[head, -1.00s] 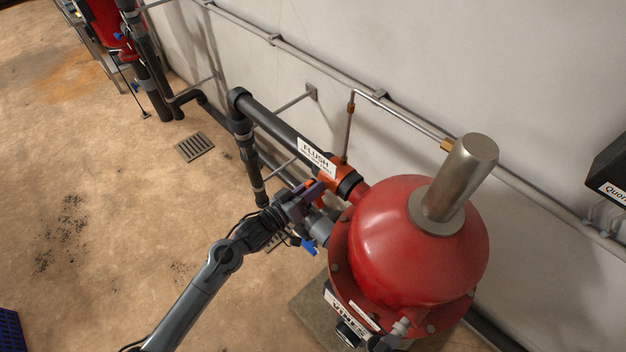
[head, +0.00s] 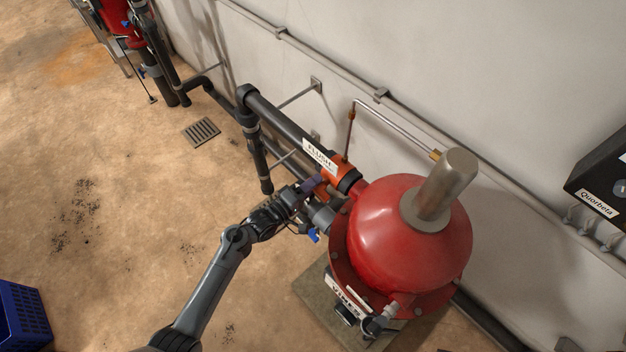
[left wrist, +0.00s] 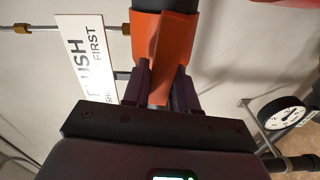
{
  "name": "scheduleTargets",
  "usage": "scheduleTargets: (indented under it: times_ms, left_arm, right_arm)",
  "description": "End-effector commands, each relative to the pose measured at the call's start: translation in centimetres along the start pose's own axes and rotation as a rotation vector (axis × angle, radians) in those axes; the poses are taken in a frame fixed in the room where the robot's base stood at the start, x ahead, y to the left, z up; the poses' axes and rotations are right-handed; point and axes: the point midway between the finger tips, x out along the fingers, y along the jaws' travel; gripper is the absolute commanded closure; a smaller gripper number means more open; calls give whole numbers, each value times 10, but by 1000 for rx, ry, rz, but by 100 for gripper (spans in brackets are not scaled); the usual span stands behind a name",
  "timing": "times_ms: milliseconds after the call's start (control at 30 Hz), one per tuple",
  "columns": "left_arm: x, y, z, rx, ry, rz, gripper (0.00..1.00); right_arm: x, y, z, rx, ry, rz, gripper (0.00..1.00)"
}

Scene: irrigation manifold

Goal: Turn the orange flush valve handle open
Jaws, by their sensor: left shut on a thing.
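The orange flush valve (head: 343,170) sits on the dark pipe beside the red tank, next to the white FLUSH label (head: 320,156). My left gripper (head: 314,187) reaches it from the front left. In the left wrist view the orange handle (left wrist: 172,58) runs down between the two dark fingers of my left gripper (left wrist: 160,84), which are shut on it. The handle's lower end is partly hidden by the gripper. My right gripper is not in view.
The red tank (head: 405,245) stands close to the right of the gripper. A blue-handled valve (head: 314,235) is just below it. A gauge (left wrist: 283,112) shows in the left wrist view. A blue crate (head: 22,318) is at the lower left. The floor left of the pipes is mostly clear.

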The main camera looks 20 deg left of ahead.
Motion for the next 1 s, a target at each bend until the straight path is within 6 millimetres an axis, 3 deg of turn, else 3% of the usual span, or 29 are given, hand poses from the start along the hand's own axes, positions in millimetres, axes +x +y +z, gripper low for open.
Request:
scheduleTargets:
  times_ms: [333,833,867,1000]
  left_arm:
    - [0,-2,0,-130,0,1,100]
    - [0,-3,0,-148,0,0,100]
    - [0,-3,0,-148,0,0,71]
    - [0,-3,0,-148,0,0,52]
  right_arm:
    - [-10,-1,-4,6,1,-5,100]
    - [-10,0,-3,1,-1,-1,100]
    - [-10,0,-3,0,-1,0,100]
    - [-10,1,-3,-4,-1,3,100]
